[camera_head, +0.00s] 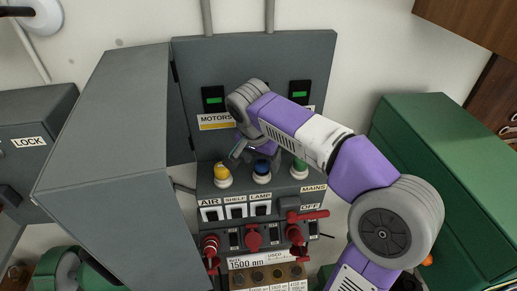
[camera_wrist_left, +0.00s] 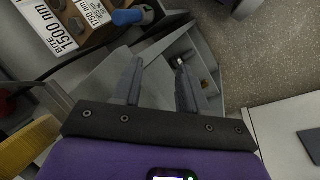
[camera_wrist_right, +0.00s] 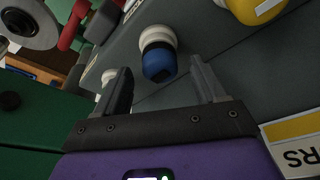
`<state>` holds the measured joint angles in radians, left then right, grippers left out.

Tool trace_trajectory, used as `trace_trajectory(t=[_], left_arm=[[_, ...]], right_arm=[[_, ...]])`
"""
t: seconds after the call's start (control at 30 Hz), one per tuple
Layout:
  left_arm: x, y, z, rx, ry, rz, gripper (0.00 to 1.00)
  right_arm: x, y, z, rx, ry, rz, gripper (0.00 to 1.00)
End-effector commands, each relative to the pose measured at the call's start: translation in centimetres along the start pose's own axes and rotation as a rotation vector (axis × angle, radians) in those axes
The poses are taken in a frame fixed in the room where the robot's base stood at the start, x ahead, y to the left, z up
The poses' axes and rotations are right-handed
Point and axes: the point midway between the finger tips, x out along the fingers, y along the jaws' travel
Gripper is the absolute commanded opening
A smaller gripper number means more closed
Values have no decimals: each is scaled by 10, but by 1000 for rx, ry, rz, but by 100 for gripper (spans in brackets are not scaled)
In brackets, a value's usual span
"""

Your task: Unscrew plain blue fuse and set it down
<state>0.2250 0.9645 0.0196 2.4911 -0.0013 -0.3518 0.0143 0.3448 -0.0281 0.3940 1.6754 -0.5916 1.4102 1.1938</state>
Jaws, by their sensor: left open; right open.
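The blue fuse (camera_head: 262,167) sits upright in a white socket on the grey cabinet's ledge, between a yellow fuse (camera_head: 222,172) and a green one (camera_head: 300,164). My right gripper (camera_head: 246,153) is open and empty just by the blue fuse. In the right wrist view the blue fuse (camera_wrist_right: 159,66) shows between and beyond the open fingers, with no visible contact; no marking shows on it. The yellow fuse (camera_wrist_right: 250,8) there bears a pale label. My left gripper (camera_wrist_left: 157,82) is open and empty, seen only in its wrist view, above a grey compartmented tray (camera_wrist_left: 207,88).
The open cabinet door (camera_head: 105,130) stands at left, a green box (camera_head: 440,170) at right. In the left wrist view, a blue cylinder (camera_wrist_left: 127,17) lies by a wooden block; small items lie in the tray.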

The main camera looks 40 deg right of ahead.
Motion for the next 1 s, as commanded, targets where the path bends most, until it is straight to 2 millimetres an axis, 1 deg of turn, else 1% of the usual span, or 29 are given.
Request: trace_trajectory(t=[0.1, 0.2, 0.47, 0.57, 0.7, 0.87, 1.0], left_arm=[[-2, 1, 0, 0, 1, 0, 43], [-2, 1, 0, 0, 1, 0, 43], [-2, 1, 0, 0, 1, 0, 43], [-2, 1, 0, 0, 1, 0, 43], [-2, 1, 0, 0, 1, 0, 43], [-2, 1, 0, 0, 1, 0, 43], [-2, 1, 0, 0, 1, 0, 43]], right_arm=[[11, 0, 0, 1, 0, 1, 71], [16, 0, 0, 0, 0, 0, 71], [18, 0, 0, 0, 0, -1, 71], [18, 0, 0, -1, 0, -1, 57], [18, 0, 0, -1, 0, -1, 35], [17, 0, 0, -1, 0, -1, 11], [17, 0, 0, -32, 0, -10, 11]])
